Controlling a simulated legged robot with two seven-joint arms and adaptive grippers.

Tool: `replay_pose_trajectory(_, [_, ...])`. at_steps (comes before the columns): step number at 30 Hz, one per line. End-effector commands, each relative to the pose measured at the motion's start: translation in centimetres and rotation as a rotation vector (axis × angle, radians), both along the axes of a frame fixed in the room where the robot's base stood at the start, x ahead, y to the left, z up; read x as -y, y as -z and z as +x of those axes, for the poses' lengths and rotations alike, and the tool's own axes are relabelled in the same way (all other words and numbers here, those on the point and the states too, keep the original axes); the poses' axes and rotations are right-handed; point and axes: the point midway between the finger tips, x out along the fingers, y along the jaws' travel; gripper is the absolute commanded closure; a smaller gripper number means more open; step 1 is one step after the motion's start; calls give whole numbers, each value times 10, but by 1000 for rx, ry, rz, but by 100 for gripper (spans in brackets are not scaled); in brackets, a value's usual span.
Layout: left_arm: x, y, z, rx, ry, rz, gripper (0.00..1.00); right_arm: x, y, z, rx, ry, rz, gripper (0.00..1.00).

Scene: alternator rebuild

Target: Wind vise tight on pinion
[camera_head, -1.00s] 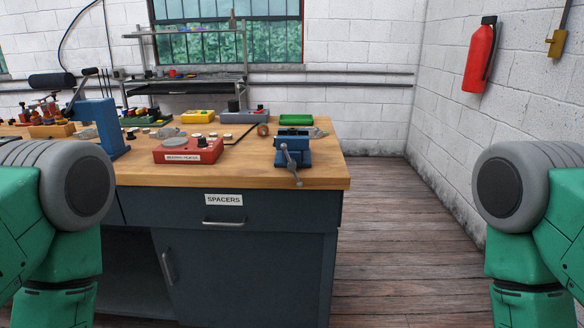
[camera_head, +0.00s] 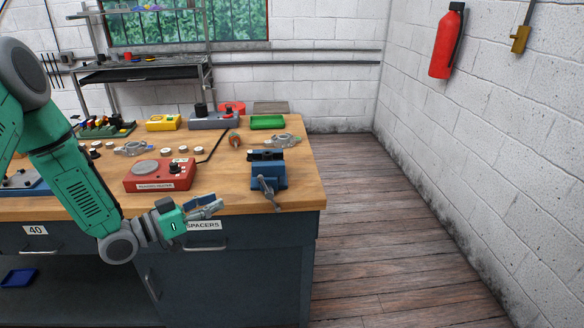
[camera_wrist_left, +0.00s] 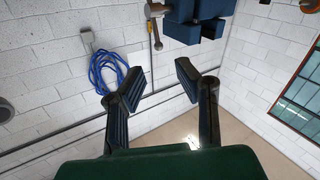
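The blue vise (camera_head: 268,172) stands at the front right of the wooden bench, its grey handle (camera_head: 267,190) hanging at the front. Something dark shows at its jaws; I cannot tell whether this is the pinion. My left gripper (camera_head: 212,206) is at the bench's front edge, left of the vise and apart from it. In the left wrist view its two fingers (camera_wrist_left: 160,84) are spread with nothing between them. Blue parts (camera_wrist_left: 195,18), which look like the vise, and a grey bar with a rounded end (camera_wrist_left: 154,25) show beyond them. My right gripper is out of view.
A red heater box (camera_head: 160,175) sits left of the vise. A copper-coloured part (camera_head: 235,139), a green tray (camera_head: 267,122) and a grey metal part (camera_head: 281,140) lie behind it. The floor (camera_head: 400,230) right of the bench is clear.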

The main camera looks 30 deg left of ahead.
Motion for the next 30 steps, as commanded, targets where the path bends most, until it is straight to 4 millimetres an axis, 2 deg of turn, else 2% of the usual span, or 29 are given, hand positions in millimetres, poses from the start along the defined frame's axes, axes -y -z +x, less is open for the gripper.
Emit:
replay_pose_trajectory(5, [8, 0, 15, 6, 5, 1, 72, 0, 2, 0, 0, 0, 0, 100])
replay_pose_trajectory(15, [34, 2, 79, 4, 4, -4, 72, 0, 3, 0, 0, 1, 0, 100])
replay_pose_trajectory(21, [49, 2, 108, 4, 4, -3, 72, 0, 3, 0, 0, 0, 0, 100])
replay_pose_trajectory(30, [59, 0, 122, 4, 3, -3, 72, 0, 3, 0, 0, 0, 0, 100])
